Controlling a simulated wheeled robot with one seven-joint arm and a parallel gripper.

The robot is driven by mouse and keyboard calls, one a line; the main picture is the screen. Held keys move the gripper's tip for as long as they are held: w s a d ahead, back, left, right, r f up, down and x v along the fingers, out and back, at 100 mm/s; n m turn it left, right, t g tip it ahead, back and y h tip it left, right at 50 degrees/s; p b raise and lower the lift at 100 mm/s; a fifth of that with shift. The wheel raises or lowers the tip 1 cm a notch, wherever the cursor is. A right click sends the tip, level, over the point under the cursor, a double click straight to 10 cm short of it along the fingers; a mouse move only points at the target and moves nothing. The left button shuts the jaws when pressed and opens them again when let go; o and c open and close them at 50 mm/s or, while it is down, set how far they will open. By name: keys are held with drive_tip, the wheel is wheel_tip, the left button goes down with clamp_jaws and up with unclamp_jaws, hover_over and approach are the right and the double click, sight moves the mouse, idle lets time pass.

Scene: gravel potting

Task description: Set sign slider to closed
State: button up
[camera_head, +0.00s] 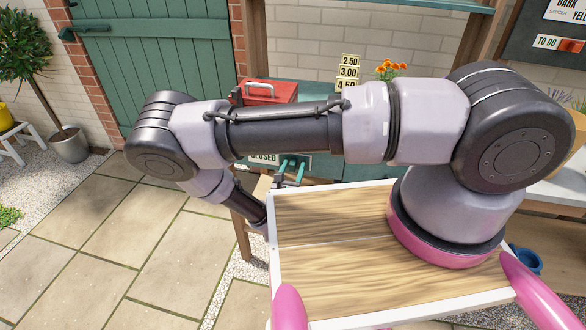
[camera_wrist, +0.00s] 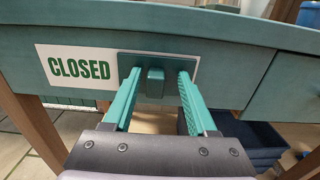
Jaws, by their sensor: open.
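The sign (camera_wrist: 80,68) is a white plate with green "CLOSED" lettering on the teal front edge of a bench; its lettering also shows in the head view (camera_head: 264,158), partly behind my arm. The teal slider plate (camera_wrist: 145,59) covers the sign's right part, leaving "CLOSED" uncovered. A small square knob (camera_wrist: 155,84) stands out from the slider plate. My gripper (camera_wrist: 159,74) is open, with one finger left and one right of the knob and gaps visible on both sides. In the head view my gripper (camera_head: 290,168) is at the bench front.
A drawer front (camera_wrist: 287,85) is right of the sign. Dark blue crates (camera_wrist: 250,135) stand below the bench. A red toolbox (camera_head: 268,92), price signs (camera_head: 348,72) and orange flowers (camera_head: 390,68) are on the bench. Open paving (camera_head: 120,235) lies to the left.

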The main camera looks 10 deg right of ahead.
wheel_tip(320, 180, up, 10)
idle(0.4)
drive_tip(key=s+d+r+m+g+h, duration=0.2)
drive_tip(key=s+d+r+m+g, duration=0.1)
drive_tip(key=d+r+m+g, duration=0.6)
drive_tip(key=s+d+r+m+g+h, duration=0.1)
drive_tip(key=s+d+r+m+g, duration=0.1)
drive_tip(key=d+r+m+g, duration=0.75)
drive_tip(key=s+a+r+m+t+y, duration=0.1)
drive_tip(key=s+r+m+t+y, duration=0.3)
drive_tip(key=r+m, duration=0.5)
drive_tip(key=s+a+r+m+t+y, duration=0.1)
drive_tip(key=s+r+m+t+y, duration=0.3)
drive_tip(key=r, duration=1.3)
drive_tip(key=s+m+y, duration=0.3)
drive_tip(key=m, duration=0.1)
drive_tip(key=shift+a+m+t, duration=0.25)
drive_tip(key=shift+m+t, duration=0.1)
